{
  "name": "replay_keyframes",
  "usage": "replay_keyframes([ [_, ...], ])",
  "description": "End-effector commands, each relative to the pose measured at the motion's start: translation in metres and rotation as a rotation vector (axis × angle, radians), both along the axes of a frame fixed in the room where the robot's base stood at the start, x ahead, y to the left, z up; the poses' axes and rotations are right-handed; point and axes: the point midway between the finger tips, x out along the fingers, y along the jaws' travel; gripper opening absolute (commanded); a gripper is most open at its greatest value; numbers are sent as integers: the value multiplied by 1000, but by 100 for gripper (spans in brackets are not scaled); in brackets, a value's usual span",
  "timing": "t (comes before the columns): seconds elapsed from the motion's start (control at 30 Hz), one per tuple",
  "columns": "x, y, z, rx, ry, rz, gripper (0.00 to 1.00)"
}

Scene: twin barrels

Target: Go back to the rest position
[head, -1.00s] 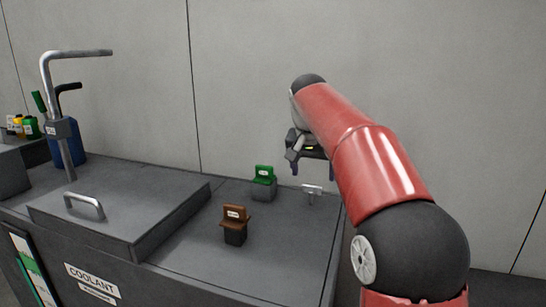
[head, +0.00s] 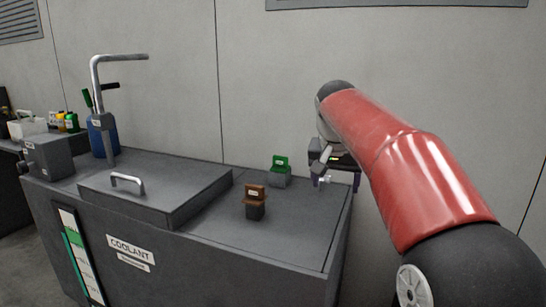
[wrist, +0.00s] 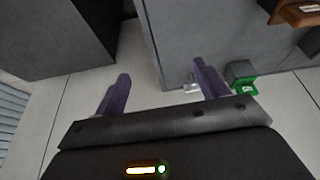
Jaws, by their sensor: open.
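My gripper (head: 338,178) is at the right end of the dark coolant cabinet (head: 292,232) in the head view, partly hidden by my red arm. In the wrist view my gripper (wrist: 160,88) shows two purple fingers spread apart with nothing between them. A small silver fitting (head: 322,181) stands on the cabinet top close by my gripper in the head view. Whether they touch cannot be told there.
A green-topped block (head: 280,174) and a brown-topped block (head: 255,204) stand on the cabinet top. A raised lid with a handle (head: 127,180) and a bent metal pipe (head: 97,90) are to the left. The wall (head: 290,80) is behind.

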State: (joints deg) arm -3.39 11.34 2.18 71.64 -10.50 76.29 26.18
Motion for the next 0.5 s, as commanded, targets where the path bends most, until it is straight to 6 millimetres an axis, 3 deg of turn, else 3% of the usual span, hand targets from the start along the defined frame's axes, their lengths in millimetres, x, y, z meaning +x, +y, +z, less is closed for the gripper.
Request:
replay_keyframes([
  [0.27, -58, -5, -3, -4, -11, 73, 73],
  [0.37, -89, -7, -10, -5, -19, 112, 73],
  [0.5, -152, -11, -32, -8, -35, 180, 73],
])
